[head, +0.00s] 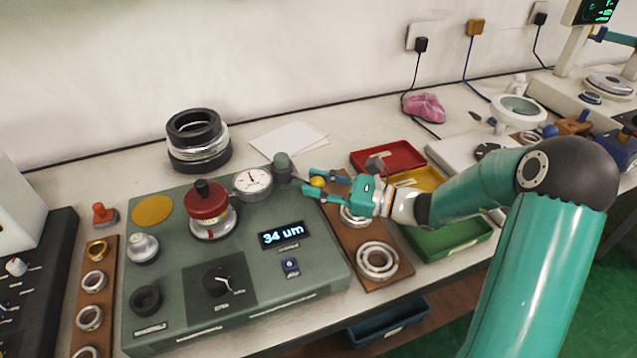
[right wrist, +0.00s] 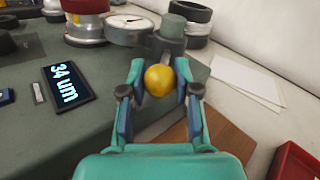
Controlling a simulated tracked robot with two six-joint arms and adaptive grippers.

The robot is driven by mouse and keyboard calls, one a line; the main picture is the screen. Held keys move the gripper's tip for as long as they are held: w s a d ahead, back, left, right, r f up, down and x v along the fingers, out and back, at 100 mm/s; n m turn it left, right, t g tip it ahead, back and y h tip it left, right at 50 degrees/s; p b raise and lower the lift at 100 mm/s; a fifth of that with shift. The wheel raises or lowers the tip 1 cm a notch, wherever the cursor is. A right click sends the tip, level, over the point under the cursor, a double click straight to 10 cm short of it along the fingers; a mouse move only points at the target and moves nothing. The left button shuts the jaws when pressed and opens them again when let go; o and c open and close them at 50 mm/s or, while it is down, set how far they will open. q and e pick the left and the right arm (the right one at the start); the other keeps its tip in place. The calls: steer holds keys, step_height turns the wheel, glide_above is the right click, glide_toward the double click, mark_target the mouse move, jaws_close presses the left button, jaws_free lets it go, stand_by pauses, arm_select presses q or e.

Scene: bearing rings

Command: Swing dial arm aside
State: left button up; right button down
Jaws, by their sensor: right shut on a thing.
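The dial gauge (head: 252,182) has a round white face and sits just right of the red-collared spindle (head: 207,208) on the green instrument (head: 170,300). A grey-green post (head: 283,168) stands right beside the dial; the arm link between them is mostly hidden. A yellow ball knob (head: 317,182) sits on the post's right side. My right gripper (head: 309,181) comes in from the right and is shut on this knob. The right wrist view shows the knob (right wrist: 159,80) between both fingers, with the dial (right wrist: 126,28) and post (right wrist: 168,42) beyond. My left gripper is out of view.
The display (head: 282,235) reads 34 um. A wooden board with bearing rings (head: 377,261) lies below my right gripper. Red (head: 413,156) and green (head: 447,248) trays stand to its right. Black-and-silver stacked rings (head: 198,142) and white paper (head: 289,139) lie behind the instrument.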

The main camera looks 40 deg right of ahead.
mark_target(305, 210)
steer(key=shift+s+a+f, duration=0.1)
steer(key=shift+s+a, duration=0.1)
steer(key=shift+a, duration=0.15)
steer(key=shift+s+a+b, duration=0.2)
steer(key=shift+a+b, duration=0.3)
steer(key=shift+a, duration=0.05)
steer(key=shift+s+a+b, duration=0.25)
steer(key=shift+a+b, duration=0.4)
steer(key=shift+a, duration=0.5)
steer(key=shift+a+b, duration=0.45)
steer(key=shift+a, duration=0.35)
steer(key=shift+w, duration=0.1)
steer(key=shift+r, duration=0.2)
